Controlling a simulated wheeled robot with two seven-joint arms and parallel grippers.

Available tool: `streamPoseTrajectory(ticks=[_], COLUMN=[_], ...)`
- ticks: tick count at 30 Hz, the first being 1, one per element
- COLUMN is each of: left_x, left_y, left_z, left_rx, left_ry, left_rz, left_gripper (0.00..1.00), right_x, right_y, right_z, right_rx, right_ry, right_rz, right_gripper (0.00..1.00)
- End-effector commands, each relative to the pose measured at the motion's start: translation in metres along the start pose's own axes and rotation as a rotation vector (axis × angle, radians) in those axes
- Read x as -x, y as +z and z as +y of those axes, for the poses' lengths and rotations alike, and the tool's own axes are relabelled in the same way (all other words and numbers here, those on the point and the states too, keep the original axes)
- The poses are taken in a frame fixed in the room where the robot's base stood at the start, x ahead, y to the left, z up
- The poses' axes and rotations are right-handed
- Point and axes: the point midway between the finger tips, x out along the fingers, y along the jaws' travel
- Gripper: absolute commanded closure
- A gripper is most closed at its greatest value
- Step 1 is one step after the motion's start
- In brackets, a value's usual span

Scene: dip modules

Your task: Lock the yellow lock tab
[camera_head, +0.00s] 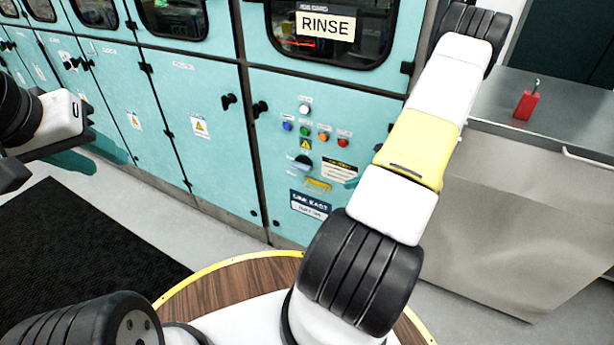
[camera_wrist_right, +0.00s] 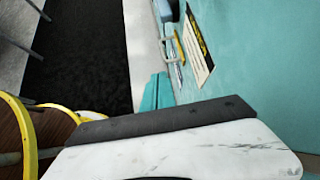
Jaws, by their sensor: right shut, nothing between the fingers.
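The yellow lock tab (camera_head: 318,184) shows low on the teal cabinet door, below a row of coloured buttons and beside a yellow-and-black label. A yellow piece, probably the same tab, is at the top of the right wrist view (camera_wrist_right: 178,48). My right gripper's teal fingertips (camera_wrist_right: 155,92) are together and empty, a little apart from the tab as far as I can see. In the head view my right arm hides most of that gripper; only a teal tip (camera_head: 351,183) shows right of the tab. My left gripper (camera_head: 85,160) is at the far left, away from the tab, its opening unclear.
A dark rotary switch (camera_head: 303,162) sits just above the tab, and a blue label (camera_head: 309,205) below it. Black door handles (camera_head: 260,109) stick out to the left. A steel counter (camera_head: 590,115) with a red block (camera_head: 526,104) stands right. A black mat (camera_head: 75,255) lies left.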

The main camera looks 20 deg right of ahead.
Motion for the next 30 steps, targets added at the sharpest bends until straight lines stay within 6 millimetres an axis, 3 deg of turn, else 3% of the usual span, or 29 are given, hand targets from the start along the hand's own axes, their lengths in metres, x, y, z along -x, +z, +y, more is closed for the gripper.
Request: streamPoseTrajectory(ticks=[3,7,20,26,30], left_x=[0.000,0.000,0.000,0.000,0.000], left_y=[0.000,0.000,0.000,0.000,0.000], left_z=[0.000,0.000,0.000,0.000,0.000], left_rx=[0.000,0.000,0.000,0.000,0.000], left_ry=[0.000,0.000,0.000,0.000,0.000], left_rz=[0.000,0.000,0.000,0.000,0.000], left_gripper=[0.64,0.64,0.64,0.64,0.64], right_x=[-0.005,-0.008,-0.012,-0.039,-0.070], right_y=[-0.032,-0.046,-0.048,-0.048,-0.048], right_z=[-0.002,-0.003,-0.002,-0.003,-0.004], right_rx=[-0.101,-0.148,-0.153,-0.153,-0.152], right_ry=[-0.033,-0.052,-0.053,-0.050,-0.048], right_rz=[0.004,0.006,0.006,0.005,0.004], right_gripper=[1.00,1.00,1.00,1.00,1.00])
